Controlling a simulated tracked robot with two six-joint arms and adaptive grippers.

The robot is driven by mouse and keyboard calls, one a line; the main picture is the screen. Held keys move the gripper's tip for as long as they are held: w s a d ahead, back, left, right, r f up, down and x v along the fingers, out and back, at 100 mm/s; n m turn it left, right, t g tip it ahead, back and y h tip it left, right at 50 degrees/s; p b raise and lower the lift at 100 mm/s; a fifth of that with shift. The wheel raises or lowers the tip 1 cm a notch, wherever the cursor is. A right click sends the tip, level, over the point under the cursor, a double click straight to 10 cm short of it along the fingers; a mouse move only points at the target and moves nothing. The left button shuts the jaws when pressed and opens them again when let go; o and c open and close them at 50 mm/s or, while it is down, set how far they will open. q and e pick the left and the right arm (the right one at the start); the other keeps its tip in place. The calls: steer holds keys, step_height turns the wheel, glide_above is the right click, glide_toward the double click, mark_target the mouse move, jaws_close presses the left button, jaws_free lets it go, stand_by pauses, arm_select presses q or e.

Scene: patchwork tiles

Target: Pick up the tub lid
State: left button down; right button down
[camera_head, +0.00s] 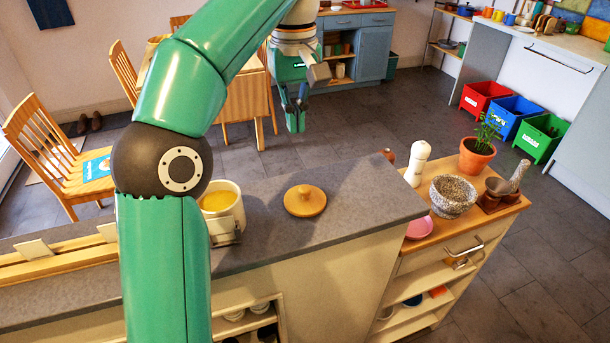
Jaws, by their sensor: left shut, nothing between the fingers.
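The tub lid (305,202) is a round, light wooden disc with a small knob on top. It lies flat on the grey counter (330,168), right of a cream tub (240,213). The tub is open at the top, with something yellow inside, and is partly hidden behind my left arm. My left gripper (296,125) is shut and empty. In the picture it appears above and beyond the lid, apart from it, over the floor past the counter's far edge. My right gripper does not show.
A wooden trolley (455,232) at the right holds a white pepper mill (417,163), a granite mortar (452,198) and a potted plant (476,158). The counter right of the lid is clear. Wooden chairs (50,160) and coloured bins (514,117) stand on the floor beyond.

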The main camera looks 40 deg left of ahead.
mark_target(298, 186)
arm_select(q)
steer(key=shift+s+a, duration=0.1)
steer(key=shift+s, duration=0.05)
steer(key=shift+f, duration=0.15)
steer(key=f+b, duration=0.4)
steer(key=f, duration=0.5)
steer(key=shift+s+f, duration=0.2)
steer(key=d, duration=0.1)
steer(key=s+d, duration=0.1)
steer(key=shift+s+d+f, duration=0.15)
steer(key=shift+d+f, duration=0.05)
steer(key=shift+d, duration=0.1)
steer(key=shift+s+d, duration=0.25)
steer(key=shift+d, duration=0.2)
